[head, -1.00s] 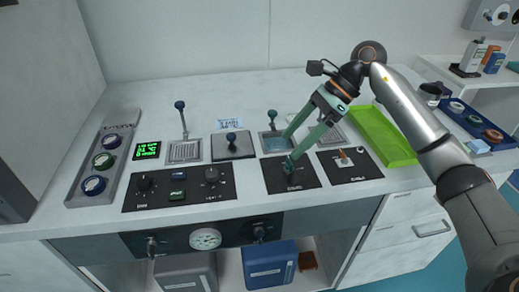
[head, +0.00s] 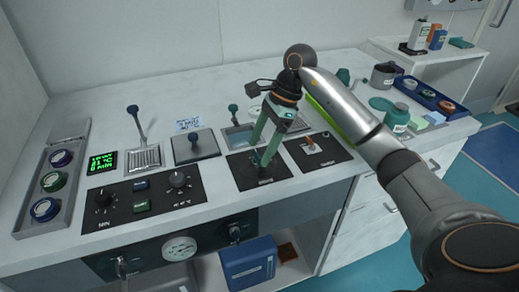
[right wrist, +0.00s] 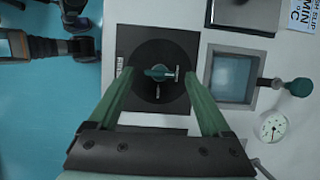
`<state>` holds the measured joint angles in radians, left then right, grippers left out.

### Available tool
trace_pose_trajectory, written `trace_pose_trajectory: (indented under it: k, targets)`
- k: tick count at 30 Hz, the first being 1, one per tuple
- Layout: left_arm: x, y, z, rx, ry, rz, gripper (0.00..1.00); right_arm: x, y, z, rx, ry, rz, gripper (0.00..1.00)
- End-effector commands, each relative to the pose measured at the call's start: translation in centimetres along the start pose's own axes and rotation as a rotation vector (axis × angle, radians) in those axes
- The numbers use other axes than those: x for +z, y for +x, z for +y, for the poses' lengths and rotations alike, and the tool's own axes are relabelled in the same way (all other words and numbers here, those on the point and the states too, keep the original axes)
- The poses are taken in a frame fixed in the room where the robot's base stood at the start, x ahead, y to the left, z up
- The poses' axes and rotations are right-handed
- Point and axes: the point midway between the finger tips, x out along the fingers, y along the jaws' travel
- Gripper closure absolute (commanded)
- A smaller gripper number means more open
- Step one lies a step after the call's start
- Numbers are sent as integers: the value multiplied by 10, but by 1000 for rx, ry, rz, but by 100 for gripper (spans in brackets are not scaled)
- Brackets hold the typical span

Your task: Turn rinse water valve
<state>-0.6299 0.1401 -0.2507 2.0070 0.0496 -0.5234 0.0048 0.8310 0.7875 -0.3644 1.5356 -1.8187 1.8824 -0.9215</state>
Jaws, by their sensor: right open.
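A black square panel (head: 240,172) with a small teal valve handle (right wrist: 158,72) at its middle is set in the bench top. I take it for the rinse water valve; its label is too small to read. My right gripper (head: 260,155) points down over this panel, open. In the right wrist view its two green fingers (right wrist: 158,78) stand on either side of the handle, apart from it in the picture. How high the tips are above the panel is hard to judge. In the head view the fingers partly hide the handle. My left gripper is not in view.
A water basin (right wrist: 232,78) with a teal-knobbed lever lies behind the panel. A knob panel (head: 112,213) and a tray of round caps (head: 23,212) are at left. A green tray (head: 340,122) is partly hidden by my arm.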

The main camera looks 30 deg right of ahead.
Motion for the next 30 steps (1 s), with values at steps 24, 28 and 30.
trace_pose_trajectory:
  k: [24,28,30]
  targets:
    - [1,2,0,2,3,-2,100,0,12,0,-1,0,-1,59]
    - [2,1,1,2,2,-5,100,0,12,0,0,0,-1,74]
    - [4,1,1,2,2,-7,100,0,12,0,0,0,0,82]
